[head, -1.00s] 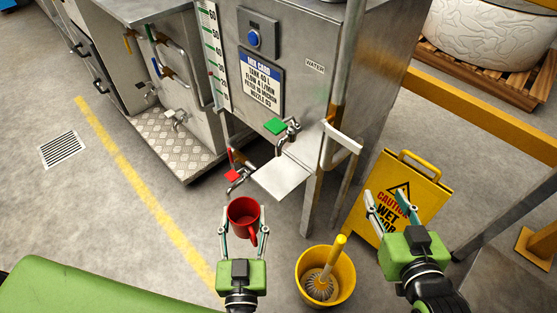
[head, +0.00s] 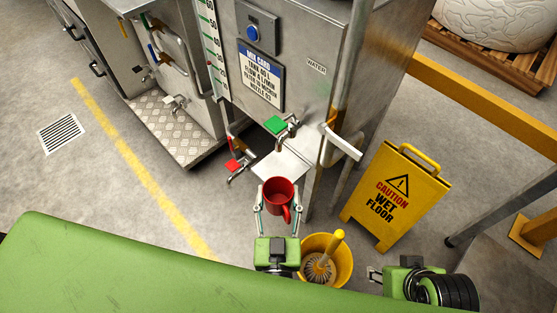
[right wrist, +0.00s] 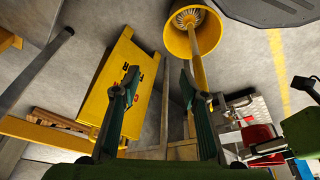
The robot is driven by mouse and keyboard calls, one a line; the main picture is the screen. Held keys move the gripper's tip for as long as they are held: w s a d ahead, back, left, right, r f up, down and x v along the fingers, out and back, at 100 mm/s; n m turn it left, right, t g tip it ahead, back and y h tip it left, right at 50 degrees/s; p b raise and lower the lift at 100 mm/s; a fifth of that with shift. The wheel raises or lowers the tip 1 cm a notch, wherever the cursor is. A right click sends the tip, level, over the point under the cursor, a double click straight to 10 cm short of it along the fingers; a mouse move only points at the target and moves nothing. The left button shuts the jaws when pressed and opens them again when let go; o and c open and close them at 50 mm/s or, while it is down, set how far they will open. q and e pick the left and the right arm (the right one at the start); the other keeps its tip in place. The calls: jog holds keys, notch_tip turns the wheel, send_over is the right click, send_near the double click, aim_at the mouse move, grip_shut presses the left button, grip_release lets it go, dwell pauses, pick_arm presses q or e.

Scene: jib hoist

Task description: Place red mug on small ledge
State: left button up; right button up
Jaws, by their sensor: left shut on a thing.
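The red mug (head: 279,196) is upright in my left gripper (head: 277,205), which is shut on it. In the head view the mug overlaps the front part of the small metal ledge (head: 275,166), under the tap with the green handle (head: 277,126). I cannot tell whether the mug touches the ledge. The mug also shows in the right wrist view (right wrist: 257,137), at the right. My right gripper (right wrist: 160,82) is open and empty in the right wrist view. In the head view it is low at the right, its fingers mostly hidden.
A yellow bucket (head: 345,270) with a brush stands on the floor beside the left gripper. A yellow wet floor sign (head: 397,197) stands at the right. A tap with a red handle (head: 233,165) is left of the ledge. A white handle (head: 341,142) juts out right of it.

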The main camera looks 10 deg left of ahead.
aim_at(278, 182)
pick_arm(q)
jog(key=x, duration=0.7)
jog(key=shift+w+b, duration=0.1)
jog(key=shift+b, duration=0.3)
jog(key=b+x, duration=0.1)
jog(key=x, duration=0.3)
jog(key=shift+w, duration=0.1)
jog(key=shift+f+b, duration=0.3)
pick_arm(e)
jog(key=w+a+r+t+y, duration=0.1)
jog(key=w+a+r+t, duration=0.1)
jog(key=w, duration=0.4)
jog(key=w+a+r+t+y, duration=0.1)
jog(key=w+a+r+t, duration=0.1)
jog(key=w+r+t, duration=0.3)
jog(key=shift+w+a+r, duration=0.15)
jog(key=shift+w+a, duration=0.1)
jog(key=shift+w, duration=1)
pick_arm(q)
jog(key=shift+f, duration=0.1)
jog(key=o, duration=1.1)
